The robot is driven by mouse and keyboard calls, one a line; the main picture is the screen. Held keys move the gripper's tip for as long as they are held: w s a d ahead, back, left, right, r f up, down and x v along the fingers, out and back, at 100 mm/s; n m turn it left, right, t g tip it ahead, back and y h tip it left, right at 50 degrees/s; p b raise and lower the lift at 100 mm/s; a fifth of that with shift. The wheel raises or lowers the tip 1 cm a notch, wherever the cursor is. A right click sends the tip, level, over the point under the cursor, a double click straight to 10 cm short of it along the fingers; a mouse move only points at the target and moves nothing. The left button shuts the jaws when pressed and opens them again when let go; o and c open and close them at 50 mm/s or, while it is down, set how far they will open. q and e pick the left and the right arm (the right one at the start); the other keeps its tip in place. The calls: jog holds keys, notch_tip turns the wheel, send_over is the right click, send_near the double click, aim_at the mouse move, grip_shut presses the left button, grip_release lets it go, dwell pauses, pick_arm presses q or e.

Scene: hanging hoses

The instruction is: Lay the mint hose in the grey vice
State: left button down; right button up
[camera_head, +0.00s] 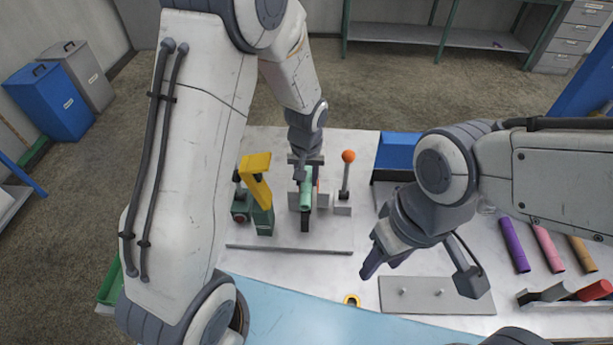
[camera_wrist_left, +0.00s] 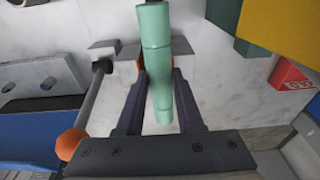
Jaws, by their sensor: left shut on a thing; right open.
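The mint hose (camera_head: 306,197) is held in my left gripper (camera_head: 304,178), which is shut on it. In the left wrist view the hose (camera_wrist_left: 157,60) runs away from between the two dark fingers (camera_wrist_left: 158,105). The grey vice (camera_head: 342,206) stands on a pale plate, with an orange-knobbed lever (camera_head: 347,172) on its right. My right gripper (camera_head: 384,264) is open and empty, to the right and nearer.
A green device with a yellow lever (camera_head: 256,168) stands close left of the hose. A grey plate with pegs (camera_head: 436,295) lies below my right gripper. Purple (camera_head: 515,246), pink (camera_head: 548,248) and tan hoses lie at the right. A blue bin (camera_head: 398,150) is behind.

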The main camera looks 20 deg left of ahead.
aim_at(307, 183)
pick_arm(q)
jog(key=shift+f+b, duration=0.6)
jog(key=shift+f, duration=0.25)
jog(key=shift+c, duration=2.3)
grip_release()
jog(key=shift+r, duration=0.15)
jog(key=r, duration=0.6)
jog(key=s+r+b, duration=0.1)
jog(key=r, duration=0.3)
jog(key=shift+s+d+r, duration=0.1)
jog(key=shift+d, duration=0.05)
jog(key=shift+s, duration=0.1)
